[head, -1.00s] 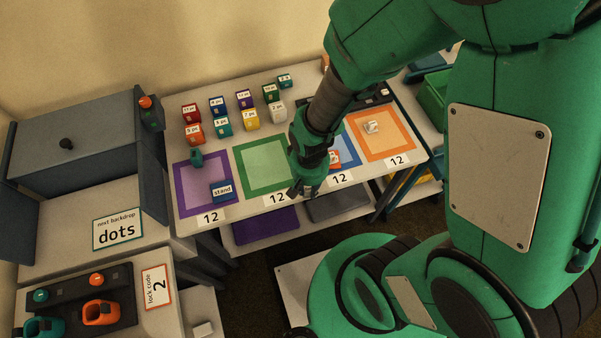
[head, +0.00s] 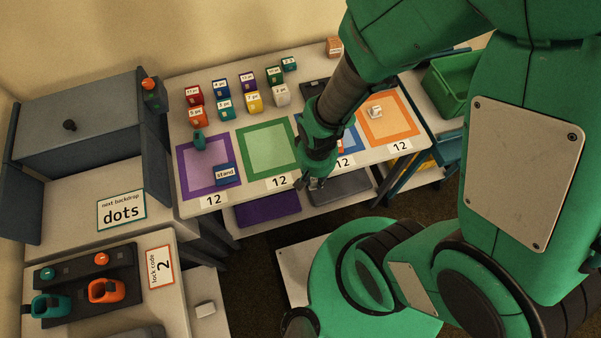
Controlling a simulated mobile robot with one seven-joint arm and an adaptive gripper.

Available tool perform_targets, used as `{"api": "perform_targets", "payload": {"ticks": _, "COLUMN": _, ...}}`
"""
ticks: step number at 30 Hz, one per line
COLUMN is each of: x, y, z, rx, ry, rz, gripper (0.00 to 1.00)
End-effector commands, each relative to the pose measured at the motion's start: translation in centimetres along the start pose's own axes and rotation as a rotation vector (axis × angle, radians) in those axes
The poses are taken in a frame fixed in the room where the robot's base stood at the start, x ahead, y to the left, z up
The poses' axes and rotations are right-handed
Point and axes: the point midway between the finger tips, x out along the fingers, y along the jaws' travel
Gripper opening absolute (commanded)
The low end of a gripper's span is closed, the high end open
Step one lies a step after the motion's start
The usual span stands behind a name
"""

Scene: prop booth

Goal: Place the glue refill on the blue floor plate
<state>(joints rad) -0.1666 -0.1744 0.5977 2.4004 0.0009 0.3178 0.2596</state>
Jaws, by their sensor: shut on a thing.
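My gripper (head: 314,184) points down at the table's front edge, between the green and blue plates, with the grey lower shelf mat behind it in the picture. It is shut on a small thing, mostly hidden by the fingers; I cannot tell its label. The blue plate (head: 353,147) is a blue-bordered square on the table, right of the gripper and partly covered by my arm. An orange labelled item (head: 341,147) shows on it, partly hidden. I cannot pick out the glue refill by name.
The green plate (head: 244,138) is empty. The purple plate (head: 182,166) bears a teal item (head: 199,139) and a blue "stand" block (head: 225,173). The orange plate (head: 409,132) bears a white item (head: 375,111). Several labelled cubes stand behind. A green bin (head: 456,82) is at right.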

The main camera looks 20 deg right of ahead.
Motion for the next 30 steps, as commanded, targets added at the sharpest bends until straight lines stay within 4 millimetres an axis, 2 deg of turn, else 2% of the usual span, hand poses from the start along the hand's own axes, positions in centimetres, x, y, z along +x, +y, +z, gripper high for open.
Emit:
{"api": "perform_targets", "payload": {"ticks": 8, "x": 0.0, "y": -0.1, "z": 0.0, "rx": -0.001, "ry": 0.000, "rz": 0.000, "gripper": 0.00}}
{"api": "perform_targets", "payload": {"ticks": 14, "x": -0.2, "y": -1.1, "z": -0.3, "rx": -0.008, "ry": 0.000, "rz": 0.001, "gripper": 0.00}}
{"api": "perform_targets", "payload": {"ticks": 20, "x": -0.4, "y": -3.4, "z": -0.6, "rx": -0.024, "ry": -0.002, "rz": 0.003, "gripper": 0.00}}
{"api": "perform_targets", "payload": {"ticks": 30, "x": -0.9, "y": -9.3, "z": -0.7, "rx": -0.056, "ry": -0.002, "rz": 0.008, "gripper": 0.00}}
